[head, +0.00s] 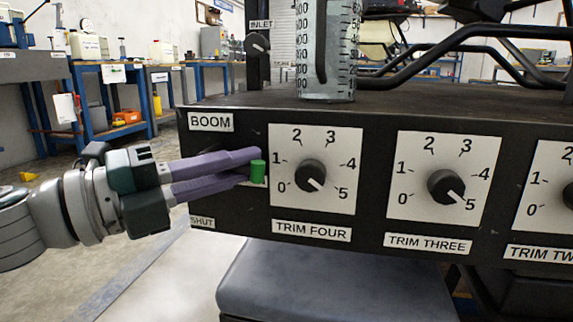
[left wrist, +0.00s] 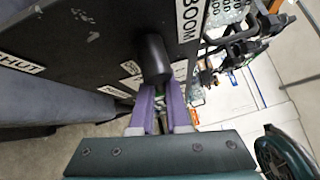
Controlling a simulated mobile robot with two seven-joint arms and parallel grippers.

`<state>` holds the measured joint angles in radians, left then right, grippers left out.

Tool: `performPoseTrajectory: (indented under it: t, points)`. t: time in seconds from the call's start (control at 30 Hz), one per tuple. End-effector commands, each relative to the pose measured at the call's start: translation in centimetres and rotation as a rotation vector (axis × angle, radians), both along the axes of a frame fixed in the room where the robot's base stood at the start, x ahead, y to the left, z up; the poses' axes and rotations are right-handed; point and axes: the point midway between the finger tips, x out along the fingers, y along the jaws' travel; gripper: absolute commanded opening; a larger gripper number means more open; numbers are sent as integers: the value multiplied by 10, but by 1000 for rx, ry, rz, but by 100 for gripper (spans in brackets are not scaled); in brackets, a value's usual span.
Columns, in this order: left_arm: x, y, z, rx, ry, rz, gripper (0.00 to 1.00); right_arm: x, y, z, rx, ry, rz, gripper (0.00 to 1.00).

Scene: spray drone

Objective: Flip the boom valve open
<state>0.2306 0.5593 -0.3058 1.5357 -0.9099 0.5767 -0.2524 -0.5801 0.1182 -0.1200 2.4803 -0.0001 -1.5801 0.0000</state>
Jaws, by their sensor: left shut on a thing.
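The boom valve sits at the left end of a black panel (head: 385,130), between the BOOM label (head: 210,122) and the SHUT label (head: 202,222). My left gripper (head: 252,168), with purple fingers, reaches in from the left and is shut on the valve lever. In the left wrist view, a black cylindrical part (left wrist: 154,60) stands out from the panel just beyond the fingertips (left wrist: 160,95). The fingers hide much of the lever, so its exact angle is unclear. My right gripper is not in view.
The TRIM FOUR knob (head: 311,175) and TRIM THREE knob (head: 446,187) are right of the valve. A clear graduated cylinder (head: 326,60) and an INLET knob (head: 257,44) stand above the panel. Open floor lies left, with workbenches (head: 100,72) behind.

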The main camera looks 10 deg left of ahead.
Motion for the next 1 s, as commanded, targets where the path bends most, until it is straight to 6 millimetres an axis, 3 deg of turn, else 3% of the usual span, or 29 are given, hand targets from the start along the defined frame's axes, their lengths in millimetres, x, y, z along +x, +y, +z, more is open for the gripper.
performPoseTrajectory:
  t: [0.47, 0.67, 0.9, 0.93, 1.0]
  points:
    - [0, 0, -1, 0, 0, 0, 0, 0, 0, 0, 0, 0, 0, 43]
    - [0, 0, 0, -115, 5, 2, 0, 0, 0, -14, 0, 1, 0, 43]
    - [0, 0, 4, -128, 6, 1, 0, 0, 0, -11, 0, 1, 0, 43]
    - [0, 0, 4, -128, 6, 1, 15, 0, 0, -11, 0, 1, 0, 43]
    - [0, 0, 4, -128, 6, 1, 23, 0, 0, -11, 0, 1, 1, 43]
